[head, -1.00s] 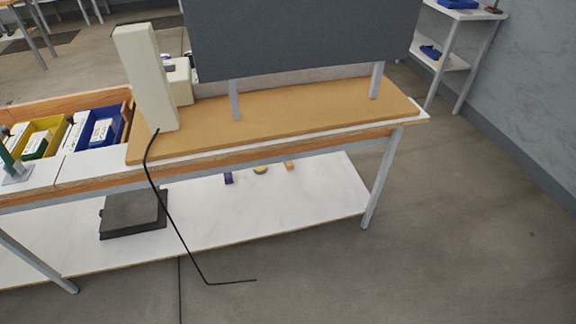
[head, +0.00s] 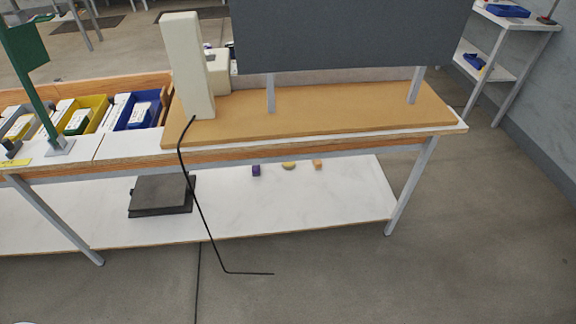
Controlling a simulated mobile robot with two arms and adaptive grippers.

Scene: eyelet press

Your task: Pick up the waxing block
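Three small items lie on the white lower shelf (head: 300,205) of the workbench: a purple block (head: 256,170), a yellow rounded piece (head: 289,165) and an orange-tan block (head: 317,164). They sit toward the back of the shelf, under the bench top. They are too small for me to tell which, if any, is the waxing block. Neither of my grippers shows in the head view.
The tan bench top (head: 330,112) carries a cream upright machine (head: 187,65) and a dark grey panel (head: 350,35). A black bent rod (head: 205,225) hangs in front. A dark flat box (head: 162,195) is on the lower shelf. Floor in front is clear.

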